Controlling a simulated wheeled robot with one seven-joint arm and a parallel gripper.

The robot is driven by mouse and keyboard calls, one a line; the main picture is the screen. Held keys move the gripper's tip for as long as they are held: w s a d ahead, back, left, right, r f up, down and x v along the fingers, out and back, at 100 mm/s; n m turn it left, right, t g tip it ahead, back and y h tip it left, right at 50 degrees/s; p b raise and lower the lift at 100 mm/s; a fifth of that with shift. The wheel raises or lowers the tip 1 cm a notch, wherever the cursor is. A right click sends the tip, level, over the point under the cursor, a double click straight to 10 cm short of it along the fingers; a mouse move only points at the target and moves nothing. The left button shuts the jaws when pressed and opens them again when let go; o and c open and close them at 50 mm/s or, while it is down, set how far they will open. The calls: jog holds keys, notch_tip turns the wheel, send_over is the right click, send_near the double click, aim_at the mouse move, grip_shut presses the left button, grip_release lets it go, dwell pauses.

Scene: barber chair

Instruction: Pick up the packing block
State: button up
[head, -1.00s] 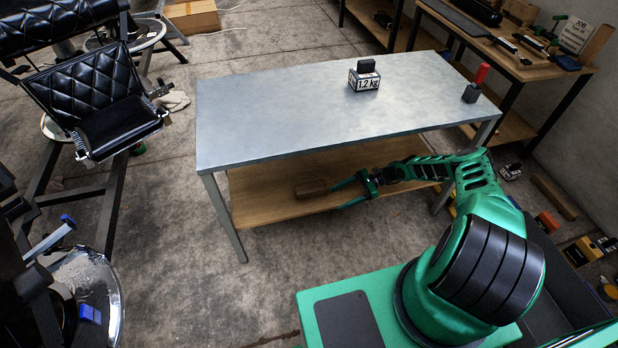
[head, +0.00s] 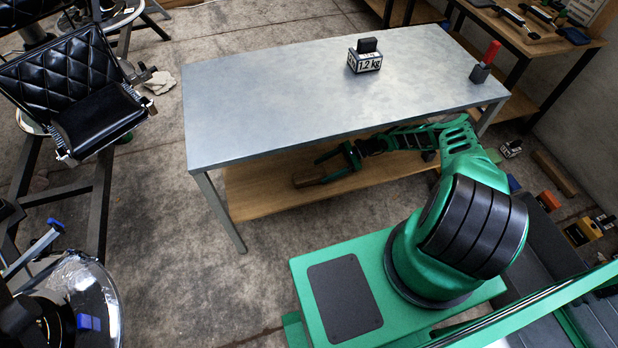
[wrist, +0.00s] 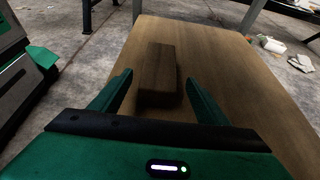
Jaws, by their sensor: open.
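The packing block is a brown wooden block (wrist: 158,78) lying on the lower wooden shelf (wrist: 228,75) of the metal-topped table. In the wrist view it lies lengthwise between and ahead of my gripper's fingers (wrist: 158,88), with its near end between the fingertips and a gap on either side. In the head view my gripper (head: 322,168) reaches under the tabletop. It is open and empty. The block (head: 305,178) shows only partly there, behind a green finger.
The grey tabletop (head: 270,105) hangs over the shelf and my arm. A 1.2 kg block (head: 365,60) and a red-handled tool (head: 487,62) stand on top. Table legs (head: 222,212) bound the shelf. A black barber chair (head: 85,95) is at left.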

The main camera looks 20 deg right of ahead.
aim_at(311, 176)
jog(key=shift+x, duration=3.4)
jog(key=shift+r, duration=0.1)
jog(key=c, duration=1.3)
